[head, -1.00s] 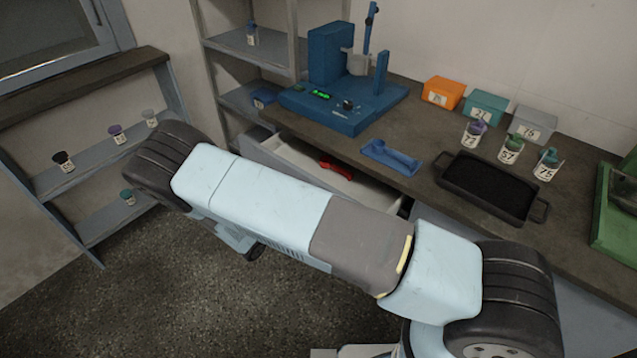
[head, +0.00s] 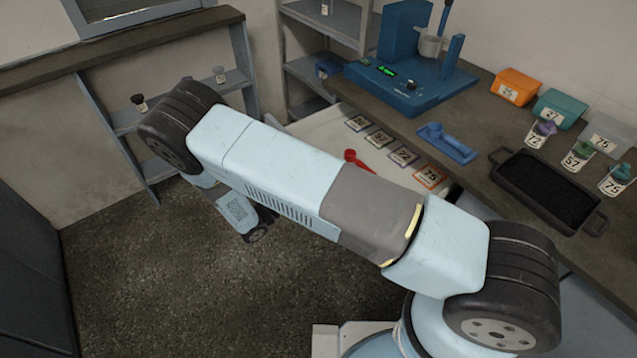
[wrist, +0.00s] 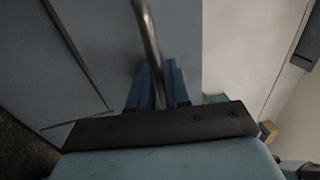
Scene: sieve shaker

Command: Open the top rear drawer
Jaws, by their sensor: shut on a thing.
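The top drawer (head: 325,125) under the counter stands well open in the head view, its pale inside showing beyond my arm. Several small labelled cards, one of them the orange-edged 75 card (head: 429,176), and a red scoop (head: 352,158) lie in it. My arm covers the drawer's front and handle there, and my gripper is hidden. In the wrist view, my gripper (wrist: 157,82) has its blue fingers shut on a grey metal bar handle (wrist: 148,35) in front of a blue-grey panel (wrist: 182,35).
The counter above holds a blue machine (head: 415,82), a blue cradle (head: 445,143), a black tray (head: 545,190), labelled boxes and several jars. Wall shelves (head: 240,75) stand at the left. Speckled floor (head: 150,270) is free left of my arm.

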